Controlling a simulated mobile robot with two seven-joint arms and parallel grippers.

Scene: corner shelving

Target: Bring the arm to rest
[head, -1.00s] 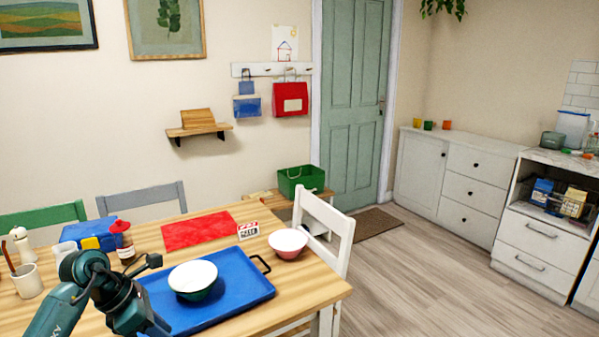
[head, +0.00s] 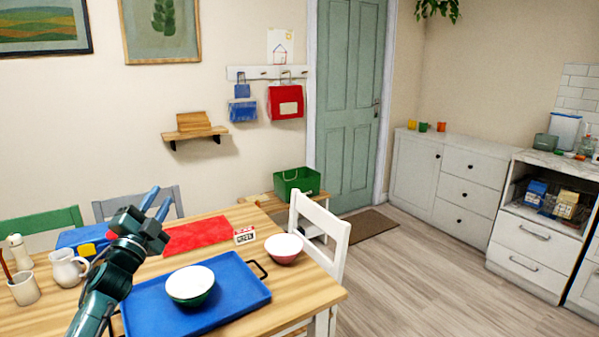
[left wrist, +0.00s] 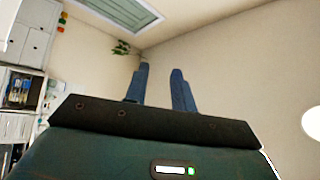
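My left gripper (head: 157,205) is raised above the left part of the dining table in the head view, fingers pointing up. Its two blue fingers stand apart with nothing between them; they also show in the left wrist view (left wrist: 157,90), against the bare wall. My left arm comes in from the bottom left, in front of the blue tray's left edge. The blue tray (head: 235,295) lies on the table with a white and green bowl (head: 190,285) on it. My right gripper is in neither view.
A pink and white bowl (head: 284,248), a red mat (head: 197,236), a small sign (head: 244,235), a white jug (head: 67,268) and a utensil cup (head: 25,288) are on the table (head: 310,290). A white chair (head: 325,230) stands at its right.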

